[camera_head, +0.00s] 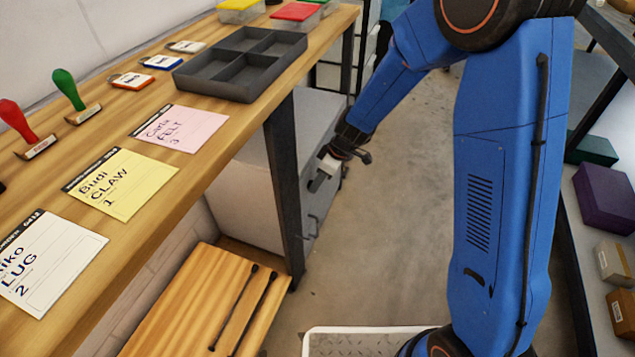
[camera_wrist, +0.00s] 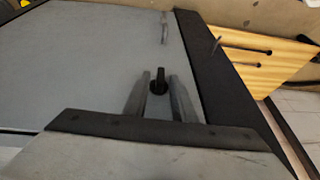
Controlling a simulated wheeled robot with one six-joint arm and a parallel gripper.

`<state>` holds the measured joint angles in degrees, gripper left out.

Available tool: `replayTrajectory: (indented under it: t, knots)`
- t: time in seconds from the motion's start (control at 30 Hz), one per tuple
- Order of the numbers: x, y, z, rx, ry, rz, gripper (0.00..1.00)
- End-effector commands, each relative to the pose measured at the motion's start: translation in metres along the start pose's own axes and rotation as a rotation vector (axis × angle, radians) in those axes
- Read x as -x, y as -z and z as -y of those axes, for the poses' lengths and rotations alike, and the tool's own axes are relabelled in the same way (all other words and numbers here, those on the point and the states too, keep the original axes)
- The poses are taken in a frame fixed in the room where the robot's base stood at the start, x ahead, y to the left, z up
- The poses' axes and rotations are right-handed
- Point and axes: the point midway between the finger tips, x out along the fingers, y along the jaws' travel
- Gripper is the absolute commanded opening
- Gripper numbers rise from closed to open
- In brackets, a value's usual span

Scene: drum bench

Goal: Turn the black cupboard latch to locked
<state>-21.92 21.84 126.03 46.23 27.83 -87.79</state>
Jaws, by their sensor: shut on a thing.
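The black cupboard latch (camera_wrist: 159,80) shows in the wrist view on the grey cupboard door (camera_wrist: 95,65). Its lever points up in that picture from a round base. My gripper (camera_wrist: 160,88) has one finger on each side of the latch and is shut on it. In the head view my gripper (camera_head: 325,172) is at the front of the pale cupboard (camera_head: 245,205) under the bench. The latch is hidden there by my gripper.
A bar handle (camera_head: 313,226) is on the cupboard front. The wooden bench (camera_head: 215,165) holds cards, stamps and a dark divided tray (camera_head: 215,78). A wooden panel (camera_head: 200,300) with black bars is lower left.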

Motion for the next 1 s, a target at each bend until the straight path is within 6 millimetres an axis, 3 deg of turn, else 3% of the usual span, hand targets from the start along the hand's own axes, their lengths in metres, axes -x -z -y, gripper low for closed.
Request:
replayTrajectory:
  t: [1.0]
  knots:
    - [-0.011,-0.005,-0.022,-0.354,0.85,-0.001,0.02]
